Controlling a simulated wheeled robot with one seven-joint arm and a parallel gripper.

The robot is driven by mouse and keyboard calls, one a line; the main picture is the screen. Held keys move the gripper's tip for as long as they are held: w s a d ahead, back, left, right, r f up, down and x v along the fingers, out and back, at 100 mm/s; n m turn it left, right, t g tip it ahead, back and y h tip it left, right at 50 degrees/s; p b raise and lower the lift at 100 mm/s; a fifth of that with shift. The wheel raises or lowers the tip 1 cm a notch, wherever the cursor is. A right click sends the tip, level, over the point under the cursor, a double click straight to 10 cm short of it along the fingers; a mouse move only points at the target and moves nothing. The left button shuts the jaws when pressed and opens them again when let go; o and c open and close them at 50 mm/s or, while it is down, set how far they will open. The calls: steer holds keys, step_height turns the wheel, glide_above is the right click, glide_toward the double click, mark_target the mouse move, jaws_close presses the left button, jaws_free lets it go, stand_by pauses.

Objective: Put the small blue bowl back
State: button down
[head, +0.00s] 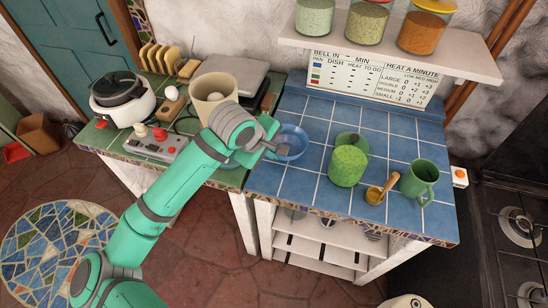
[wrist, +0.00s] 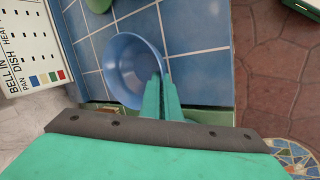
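The small blue bowl (head: 291,141) is at the left end of the blue-tiled counter (head: 300,185), close to the seam with the green-tiled counter. My gripper (head: 274,150) is at the bowl's left rim. In the wrist view the bowl (wrist: 128,62) looks upright and empty. The fingers of my gripper (wrist: 161,80) are close together, one on each side of its near wall, so they look shut on the rim. I cannot tell whether the bowl touches the tiles or hangs just above them.
A bright green cylinder (head: 348,167), a brass pot with a handle (head: 375,195) and a green mug (head: 419,180) stand to the bowl's right. A beige container (head: 212,92), a control box (head: 156,144) and a rice cooker (head: 122,98) occupy the green counter. A jar shelf (head: 390,45) overhangs the back.

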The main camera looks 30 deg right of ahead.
steer(key=shift+a+f, duration=0.1)
steer(key=shift+f, duration=1.15)
steer(key=c, duration=2)
jaws_free()
steer(key=shift+f, duration=0.15)
steer(key=v, duration=1.2)
steer(key=shift+s, duration=0.1)
